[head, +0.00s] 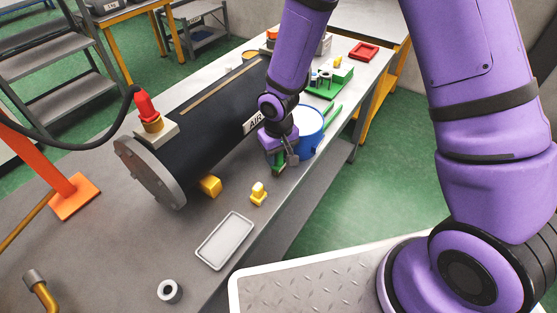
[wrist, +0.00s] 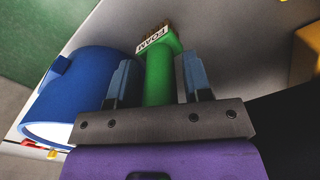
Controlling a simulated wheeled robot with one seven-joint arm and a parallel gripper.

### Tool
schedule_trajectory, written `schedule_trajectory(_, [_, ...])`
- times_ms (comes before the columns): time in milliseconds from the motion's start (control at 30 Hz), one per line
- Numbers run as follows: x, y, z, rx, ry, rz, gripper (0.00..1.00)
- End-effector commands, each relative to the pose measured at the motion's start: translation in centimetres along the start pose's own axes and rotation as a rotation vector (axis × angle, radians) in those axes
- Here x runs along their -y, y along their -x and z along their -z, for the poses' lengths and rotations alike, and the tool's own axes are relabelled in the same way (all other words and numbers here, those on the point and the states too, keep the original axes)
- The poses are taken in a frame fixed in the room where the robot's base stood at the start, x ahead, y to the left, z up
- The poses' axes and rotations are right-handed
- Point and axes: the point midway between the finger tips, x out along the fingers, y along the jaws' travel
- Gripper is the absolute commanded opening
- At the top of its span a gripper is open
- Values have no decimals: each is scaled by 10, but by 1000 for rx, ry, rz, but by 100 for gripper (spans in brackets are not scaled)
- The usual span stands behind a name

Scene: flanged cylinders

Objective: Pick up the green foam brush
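In the head view the brush (head: 278,159) is partly hidden by my gripper (head: 284,152), at the right edge of the grey workbench. My gripper (wrist: 160,80) appears open, with one finger on each side of the handle. The fingertips are close to the handle, and contact is hard to make out.
A blue bucket (wrist: 75,95) stands beside my gripper; it also shows in the head view (head: 309,127). The black air cylinder (head: 200,118) lies left of my gripper. Yellow parts (head: 258,193), a white tray (head: 224,241) and a grey ring (head: 169,291) lie nearer on the bench.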

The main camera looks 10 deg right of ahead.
Motion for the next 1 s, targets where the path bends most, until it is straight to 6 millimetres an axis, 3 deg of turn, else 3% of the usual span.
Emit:
schedule_trajectory(33, [0,0,0,0,0,0,34])
schedule_trajectory(167, [0,0,0,0,0,0,6])
schedule_trajectory(567, [1,3,1,-1,0,0,5])
schedule_trajectory(1000, [5,29,5,-1,1,0,5])
